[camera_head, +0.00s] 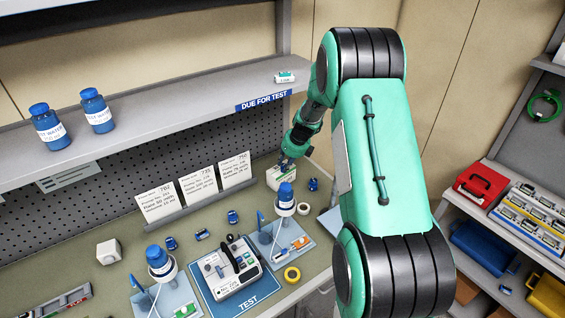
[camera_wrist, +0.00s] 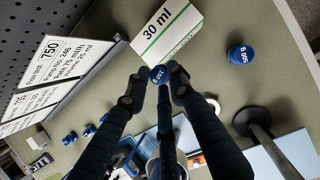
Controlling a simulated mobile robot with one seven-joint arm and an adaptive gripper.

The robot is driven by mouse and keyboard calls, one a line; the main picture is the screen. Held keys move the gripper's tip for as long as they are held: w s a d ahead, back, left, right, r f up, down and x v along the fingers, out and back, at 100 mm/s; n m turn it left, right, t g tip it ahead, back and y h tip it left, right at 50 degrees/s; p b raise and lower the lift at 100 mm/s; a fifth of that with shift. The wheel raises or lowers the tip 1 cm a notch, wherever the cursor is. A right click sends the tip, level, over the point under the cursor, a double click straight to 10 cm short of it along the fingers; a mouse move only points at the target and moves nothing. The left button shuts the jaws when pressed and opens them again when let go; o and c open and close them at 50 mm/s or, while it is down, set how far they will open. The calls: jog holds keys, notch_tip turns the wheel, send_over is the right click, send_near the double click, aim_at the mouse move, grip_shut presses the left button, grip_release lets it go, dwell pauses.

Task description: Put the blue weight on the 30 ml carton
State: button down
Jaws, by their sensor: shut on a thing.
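My gripper (camera_wrist: 158,84) is shut on a blue weight (camera_wrist: 158,75), whose round labelled face shows between the fingertips. The white 30 ml carton (camera_wrist: 165,33) with green stripes lies just beyond the weight in the wrist view. The weight overlaps the carton's near edge there; I cannot tell whether they touch. In the head view my gripper (camera_head: 288,160) is over the carton (camera_head: 277,180) at the back of the bench, and the fingers mostly hide the held weight. Another blue weight (camera_wrist: 241,56), marked 500, stands to the right of the carton.
White cards (camera_head: 198,185) stand left of the carton against the pegboard. Several small blue weights (camera_head: 232,217) stand on the bench. A pump (camera_head: 232,270) sits on the blue TEST mat, between stands with blue-capped bottles (camera_head: 285,197). A shelf (camera_head: 180,115) overhangs the back.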

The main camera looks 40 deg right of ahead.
jog(key=w+d, duration=0.1)
jog(key=w, duration=0.1)
jog(key=w+d, duration=0.1)
jog(key=w, duration=0.1)
jog(key=w+d, duration=0.1)
jog(key=w, duration=0.1)
jog(key=shift+w+f, duration=0.15)
jog(key=shift+f, duration=0.15)
jog(key=shift+f+b, duration=0.3)
jog(key=shift+f, duration=1.5)
jog(key=shift+f, duration=0.1)
jog(key=c, duration=1.5)
grip_release()
